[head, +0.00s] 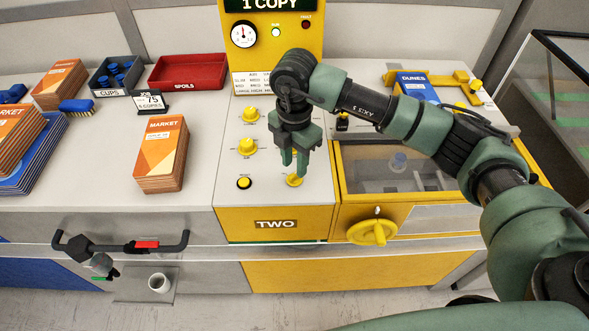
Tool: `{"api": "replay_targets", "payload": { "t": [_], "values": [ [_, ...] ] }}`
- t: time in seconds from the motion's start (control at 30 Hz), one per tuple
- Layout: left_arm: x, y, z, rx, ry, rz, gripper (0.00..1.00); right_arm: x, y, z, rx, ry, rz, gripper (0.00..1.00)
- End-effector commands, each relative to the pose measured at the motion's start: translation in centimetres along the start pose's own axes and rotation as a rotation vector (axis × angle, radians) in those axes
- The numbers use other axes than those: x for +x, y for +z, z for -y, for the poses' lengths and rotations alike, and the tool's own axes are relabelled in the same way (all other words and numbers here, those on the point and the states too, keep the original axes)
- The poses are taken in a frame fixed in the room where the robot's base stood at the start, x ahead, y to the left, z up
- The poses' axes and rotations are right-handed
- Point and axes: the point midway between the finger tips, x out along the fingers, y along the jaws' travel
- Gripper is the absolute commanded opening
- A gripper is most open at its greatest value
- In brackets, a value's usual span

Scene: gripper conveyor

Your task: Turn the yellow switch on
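The yellow switch (294,181) is a small yellow piece at the front right of the white control panel, above the TWO label. My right gripper (294,168) points down directly over it. Its two green fingers show a gap between them and look open. The fingertips are at or just above the switch; I cannot tell whether they touch it. The fingers partly cover the switch, so its setting is not clear. My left gripper is not in view.
Two yellow knobs (247,147) and a yellow button (244,183) sit left of the switch. A yellow-framed clear-topped box (376,202) with a yellow handwheel (372,232) is at right. A stack of orange MARKET booklets (161,153) stands on the left counter.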

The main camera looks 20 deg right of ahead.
Motion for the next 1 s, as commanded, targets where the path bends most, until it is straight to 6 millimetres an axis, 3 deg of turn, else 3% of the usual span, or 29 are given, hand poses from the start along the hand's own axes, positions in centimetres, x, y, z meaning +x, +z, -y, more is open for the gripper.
{"api": "replay_targets", "payload": {
  "t": [0.2,0.33,1.0],
  "values": [
    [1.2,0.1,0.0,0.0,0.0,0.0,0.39,-3.4,0.0,-0.1,0.0,0.004,0.001,0.32],
    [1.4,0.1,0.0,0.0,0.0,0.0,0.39,-4.5,0.0,-0.1,0.001,0.002,0.0,0.32],
    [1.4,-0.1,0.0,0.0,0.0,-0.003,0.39,-4.8,0.0,0.0,0.001,0.0,0.0,0.32]
  ]
}}
